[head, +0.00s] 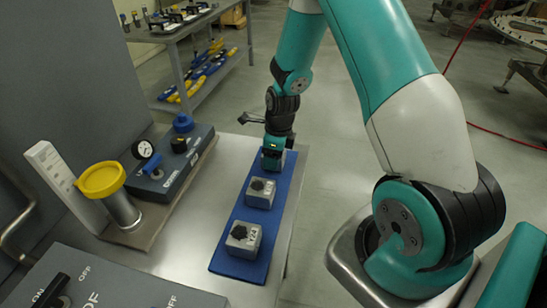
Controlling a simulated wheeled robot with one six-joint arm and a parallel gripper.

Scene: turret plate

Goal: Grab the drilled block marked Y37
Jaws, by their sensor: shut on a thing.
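A blue mat (224,258) lies along the right edge of the grey table. Two grey drilled blocks with dark knobs on top sit on it: a near block (243,240) whose mark looks like Y24, and a middle block (260,193) whose mark is too small to read. My gripper (272,157) points down at the far end of the mat, beyond the middle block. It is shut on a far block, which the gripper mostly hides; its mark cannot be read.
Left of the mat, a board carries a yellow-topped cylinder (101,180) and a dark box (172,160) with a gauge. A grey panel (110,285) with switches stands at the front left. Open floor lies right of the table.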

